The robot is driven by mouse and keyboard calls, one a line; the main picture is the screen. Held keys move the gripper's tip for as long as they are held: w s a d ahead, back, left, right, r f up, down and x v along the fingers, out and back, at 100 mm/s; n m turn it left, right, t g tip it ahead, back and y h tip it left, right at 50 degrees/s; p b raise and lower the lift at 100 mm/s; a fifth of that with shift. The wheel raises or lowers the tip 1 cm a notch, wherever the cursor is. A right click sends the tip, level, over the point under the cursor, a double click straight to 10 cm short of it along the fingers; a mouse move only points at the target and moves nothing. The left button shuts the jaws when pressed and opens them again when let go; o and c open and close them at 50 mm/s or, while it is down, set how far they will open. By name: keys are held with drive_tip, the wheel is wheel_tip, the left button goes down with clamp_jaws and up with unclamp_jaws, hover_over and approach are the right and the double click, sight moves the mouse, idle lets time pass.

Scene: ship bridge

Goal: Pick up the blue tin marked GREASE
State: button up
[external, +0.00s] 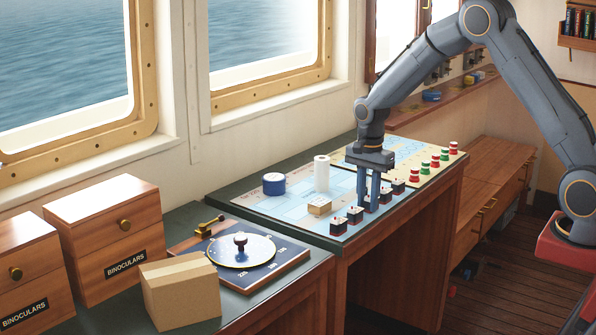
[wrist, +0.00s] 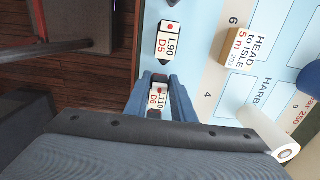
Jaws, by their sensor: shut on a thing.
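A round blue tin (external: 274,184) stands on the chart at the left, by the window side; I cannot read any marking on it. A blue thing, likely the same tin, is cut off at the right edge of the wrist view (wrist: 311,80). My gripper (external: 368,203) points down over the chart's front edge, to the right of the tin and apart from it. In the wrist view its fingers (wrist: 160,98) are shut on a small black block with a white label reading about "L110 D6" (wrist: 159,100). Another blue item (external: 431,96) lies on the back ledge, its marking unreadable.
A white roll (external: 321,173) stands between tin and gripper. A tan labelled block (external: 319,207) and several black blocks (external: 338,226) are near. Red and green pieces (external: 435,161) line the far board. A cardboard box (external: 180,291) and dial board (external: 240,250) are at front left.

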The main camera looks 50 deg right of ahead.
sight(369, 198)
drive_tip(key=shift+f, duration=0.15)
drive_tip(key=o, duration=1)
drive_tip(key=shift+b, duration=0.35)
